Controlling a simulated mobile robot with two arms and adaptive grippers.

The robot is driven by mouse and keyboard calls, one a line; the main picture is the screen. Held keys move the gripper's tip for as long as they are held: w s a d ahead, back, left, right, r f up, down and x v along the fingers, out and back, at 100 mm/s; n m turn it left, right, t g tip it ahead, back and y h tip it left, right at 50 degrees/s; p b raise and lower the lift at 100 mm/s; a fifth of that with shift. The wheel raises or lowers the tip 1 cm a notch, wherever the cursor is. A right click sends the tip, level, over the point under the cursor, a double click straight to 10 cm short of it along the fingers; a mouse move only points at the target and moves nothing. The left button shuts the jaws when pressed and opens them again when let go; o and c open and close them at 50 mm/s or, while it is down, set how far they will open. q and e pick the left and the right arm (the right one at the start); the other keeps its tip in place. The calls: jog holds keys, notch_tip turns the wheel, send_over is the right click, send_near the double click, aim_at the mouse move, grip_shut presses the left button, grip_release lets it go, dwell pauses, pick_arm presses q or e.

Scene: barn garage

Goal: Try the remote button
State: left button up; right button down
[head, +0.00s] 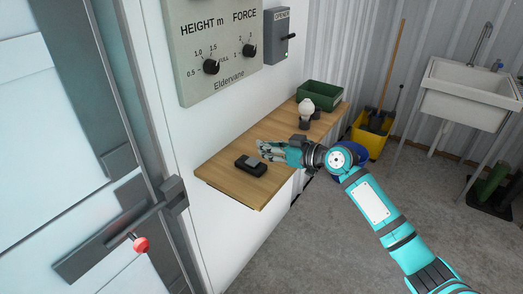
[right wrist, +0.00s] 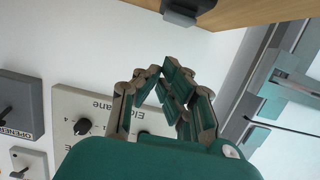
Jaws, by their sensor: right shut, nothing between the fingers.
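The remote (head: 251,165) is a small black box with a grey top, lying near the front part of a wooden shelf (head: 225,181). A dark grey block, likely the remote (right wrist: 187,10), shows at the top of the right wrist view by the shelf edge. My left gripper is out of view.
A bulb-like lamp (head: 306,108) and a green crate (head: 319,96) stand farther along the shelf. A control panel (head: 215,50) and grey opener box (head: 279,36) are on the wall above. A door lever with a red knob (head: 141,244) is at left.

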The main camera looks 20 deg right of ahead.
jog(key=b+v, duration=0.1)
jog(key=v, duration=0.6)
jog(key=shift+s, duration=0.1)
